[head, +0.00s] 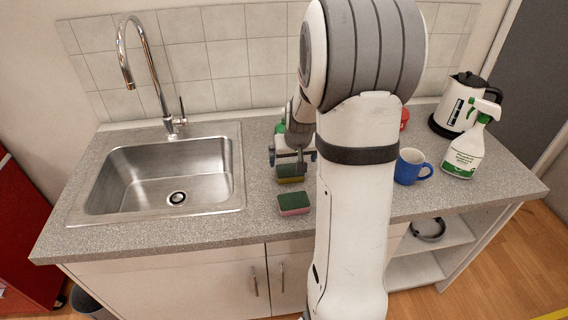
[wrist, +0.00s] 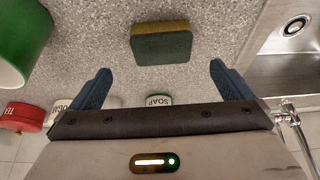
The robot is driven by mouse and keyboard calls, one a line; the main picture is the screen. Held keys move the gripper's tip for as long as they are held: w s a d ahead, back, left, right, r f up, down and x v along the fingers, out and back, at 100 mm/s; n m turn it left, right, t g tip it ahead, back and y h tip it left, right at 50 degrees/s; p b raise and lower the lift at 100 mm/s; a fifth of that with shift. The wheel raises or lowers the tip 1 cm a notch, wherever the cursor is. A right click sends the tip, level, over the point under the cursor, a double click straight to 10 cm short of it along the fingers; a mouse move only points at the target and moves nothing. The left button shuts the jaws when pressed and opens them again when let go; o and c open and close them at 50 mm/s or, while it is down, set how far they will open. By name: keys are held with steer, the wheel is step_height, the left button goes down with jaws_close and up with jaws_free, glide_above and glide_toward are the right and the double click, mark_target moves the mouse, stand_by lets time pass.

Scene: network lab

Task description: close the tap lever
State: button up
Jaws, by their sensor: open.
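The chrome tap (head: 140,55) arches over the sink at the left of the head view. Its slim lever (head: 181,108) stands roughly upright on the right side of the tap base. Part of the chrome tap fitting (wrist: 290,118) shows at the right edge of the wrist view, partly cut off by my gripper body. My gripper (head: 292,160) is over the counter right of the sink, apart from the lever. In the wrist view my gripper (wrist: 160,66) has its two blue fingers spread wide with nothing held between them.
A green-and-yellow sponge (head: 291,180) lies below my gripper; a green-and-pink sponge (head: 293,203) lies nearer the front. The sink (head: 220,175) is left. A blue mug (head: 411,167), spray bottle (head: 464,150) and kettle (head: 455,110) stand right. A red tin (wrist: 25,117) is near the wall.

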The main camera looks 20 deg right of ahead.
mark_target(290, 170)
steer(key=shift+p+x, duration=0.85)
steer(key=shift+x, duration=2.95)
steer(key=shift+a, duration=0.15)
steer(key=shift+r, duration=0.1)
steer(key=c, duration=1.1)
